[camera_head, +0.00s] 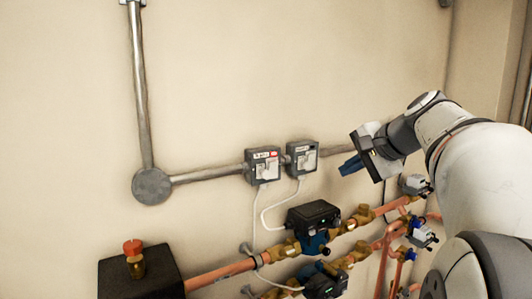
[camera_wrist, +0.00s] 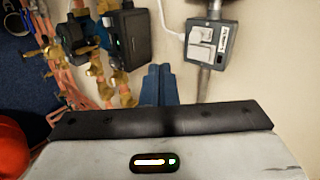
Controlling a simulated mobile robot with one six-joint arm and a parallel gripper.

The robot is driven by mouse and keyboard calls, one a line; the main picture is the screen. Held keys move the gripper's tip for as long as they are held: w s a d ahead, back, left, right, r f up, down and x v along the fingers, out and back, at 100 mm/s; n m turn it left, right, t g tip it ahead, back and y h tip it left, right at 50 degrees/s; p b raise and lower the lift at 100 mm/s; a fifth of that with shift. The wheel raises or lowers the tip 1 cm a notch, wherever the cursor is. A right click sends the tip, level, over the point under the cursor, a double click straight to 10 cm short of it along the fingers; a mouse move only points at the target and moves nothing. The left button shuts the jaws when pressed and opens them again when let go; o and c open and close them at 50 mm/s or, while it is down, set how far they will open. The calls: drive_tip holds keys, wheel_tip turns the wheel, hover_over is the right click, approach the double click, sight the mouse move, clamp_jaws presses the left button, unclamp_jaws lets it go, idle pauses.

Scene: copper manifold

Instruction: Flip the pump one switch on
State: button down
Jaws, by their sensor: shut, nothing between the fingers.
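Two grey switch boxes sit side by side on the wall in the head view. The left switch box (camera_head: 264,166) has a label with a red mark. The right switch box (camera_head: 302,158) has a plain white label. The label text is too small to read, so I cannot tell which is pump one, or which way the rockers are set. One switch box (camera_wrist: 209,44) with pale rockers shows in the wrist view. My gripper (camera_head: 349,166) has its blue fingers shut and empty, right of the right box and apart from it. The fingers also show in the wrist view (camera_wrist: 165,86).
A grey conduit (camera_head: 208,176) runs along the wall from a round junction box (camera_head: 152,186) to the switches. White cables hang below them. Black pumps (camera_head: 313,215) on copper pipes (camera_head: 222,273) with brass fittings lie underneath. The wall above the switches is clear.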

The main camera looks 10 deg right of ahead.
drive_tip(key=r, duration=0.1)
drive_tip(key=d+r, duration=0.2)
drive_tip(key=shift+w+r+m+t, duration=0.1)
drive_tip(key=shift+w+m+t, duration=0.2)
drive_tip(key=shift+m+t, duration=0.1)
drive_tip(key=shift+a, duration=0.1)
drive_tip(key=p, duration=0.4)
approach(312, 161)
drive_tip(key=w+a+f, duration=0.2)
drive_tip(key=w+f, duration=0.2)
drive_tip(key=f, duration=0.2)
drive_tip(key=shift+w+r, duration=0.1)
drive_tip(key=shift+w, duration=0.15)
